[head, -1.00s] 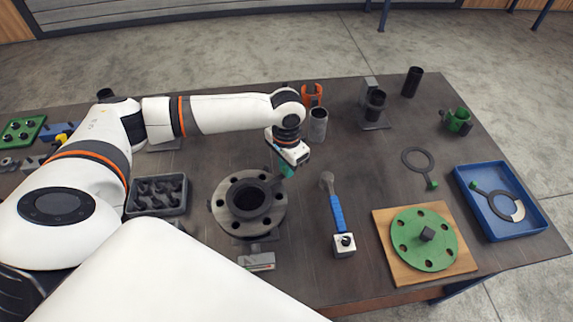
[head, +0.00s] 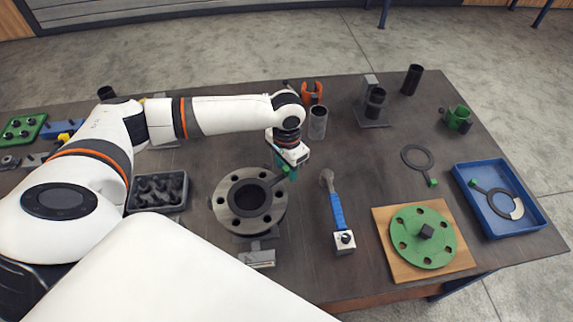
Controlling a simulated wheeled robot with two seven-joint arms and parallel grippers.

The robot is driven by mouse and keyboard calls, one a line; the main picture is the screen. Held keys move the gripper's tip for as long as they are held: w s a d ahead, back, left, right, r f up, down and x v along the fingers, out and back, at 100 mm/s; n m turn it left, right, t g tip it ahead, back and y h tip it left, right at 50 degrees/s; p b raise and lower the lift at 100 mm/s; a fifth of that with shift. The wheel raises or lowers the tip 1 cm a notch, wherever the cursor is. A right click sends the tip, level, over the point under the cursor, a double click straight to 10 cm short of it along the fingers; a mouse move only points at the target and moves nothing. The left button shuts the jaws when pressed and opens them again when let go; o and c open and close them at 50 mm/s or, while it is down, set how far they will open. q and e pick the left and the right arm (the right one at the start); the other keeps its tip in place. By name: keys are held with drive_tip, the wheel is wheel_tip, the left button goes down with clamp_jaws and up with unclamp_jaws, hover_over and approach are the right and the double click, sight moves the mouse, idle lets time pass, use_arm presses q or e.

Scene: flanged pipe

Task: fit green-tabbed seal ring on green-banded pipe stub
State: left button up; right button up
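A dark seal ring (head: 264,186) lies over the mouth of the grey flanged pipe (head: 228,215), its handle pointing up and right to a green tab. My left gripper (head: 287,168) is at that tab and appears shut on it. I cannot tell whether the ring touches the flange face. No green band shows on this pipe from here. A second ring with a green tab (head: 418,160) lies on the table to the right. A third green-tabbed ring (head: 490,203), with a pale patch, lies in the blue tray (head: 535,222). My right gripper is not in view.
A green flange disc (head: 408,245) sits on a wooden board (head: 385,215). Dark tubes and a green clamp (head: 458,118) stand behind. A dark bin (head: 157,205) is left.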

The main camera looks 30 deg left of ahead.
use_arm(q)
wheel_tip(320, 180, up, 21)
drive_tip(key=p, duration=0.6)
idle(0.3)
